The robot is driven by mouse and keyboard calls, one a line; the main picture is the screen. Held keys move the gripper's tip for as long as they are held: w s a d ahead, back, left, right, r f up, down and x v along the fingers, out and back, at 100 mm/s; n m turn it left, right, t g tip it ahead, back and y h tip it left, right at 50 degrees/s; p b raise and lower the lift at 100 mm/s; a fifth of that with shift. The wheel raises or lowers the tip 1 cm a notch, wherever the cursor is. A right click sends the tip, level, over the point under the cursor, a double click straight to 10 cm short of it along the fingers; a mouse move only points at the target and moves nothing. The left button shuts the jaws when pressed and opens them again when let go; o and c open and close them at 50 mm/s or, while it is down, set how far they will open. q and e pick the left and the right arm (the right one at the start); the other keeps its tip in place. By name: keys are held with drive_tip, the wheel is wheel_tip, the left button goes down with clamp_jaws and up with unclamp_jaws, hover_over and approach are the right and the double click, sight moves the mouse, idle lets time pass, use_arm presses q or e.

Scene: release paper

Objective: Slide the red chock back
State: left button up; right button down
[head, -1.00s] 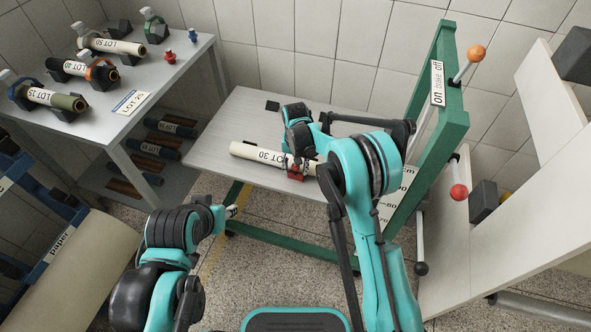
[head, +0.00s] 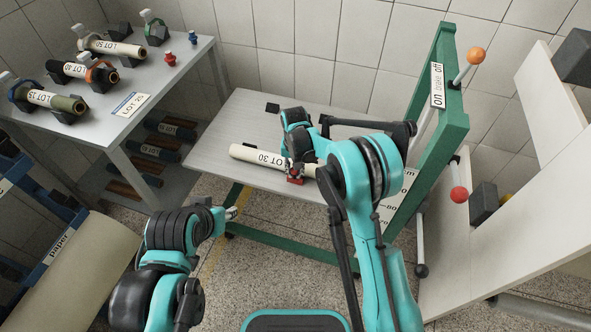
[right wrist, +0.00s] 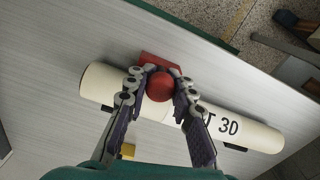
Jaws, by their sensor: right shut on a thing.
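The red chock (head: 295,181) sits on the grey table against the near side of the pale roll marked LOT 30 (head: 244,152). In the right wrist view its red block (right wrist: 150,58) and round red knob (right wrist: 160,87) show between the fingers. My right gripper (head: 294,169) reaches over the roll and is shut on the knob. The roll (right wrist: 98,84) passes beneath the fingers, which hide part of it. My left gripper (head: 233,212) hangs in front of the table, away from the chock; its fingers are too small to read.
The grey table (head: 220,145) is clear left of the roll, apart from a small black block (head: 272,107). A green brake frame (head: 452,130) with orange and red knobbed levers stands right. A side table (head: 190,75) with several rolls stands left.

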drive_tip(key=s, duration=0.1)
drive_tip(key=s+a, duration=0.1)
drive_tip(key=s, duration=0.2)
drive_tip(key=shift+s+a+f, duration=0.1)
drive_tip(key=shift+s+a, duration=0.15)
drive_tip(key=shift+s, duration=0.15)
drive_tip(key=c, duration=1.3)
unclamp_jaws()
drive_tip(key=shift+o, duration=0.2)
wheel_tip(320, 180, up, 12)
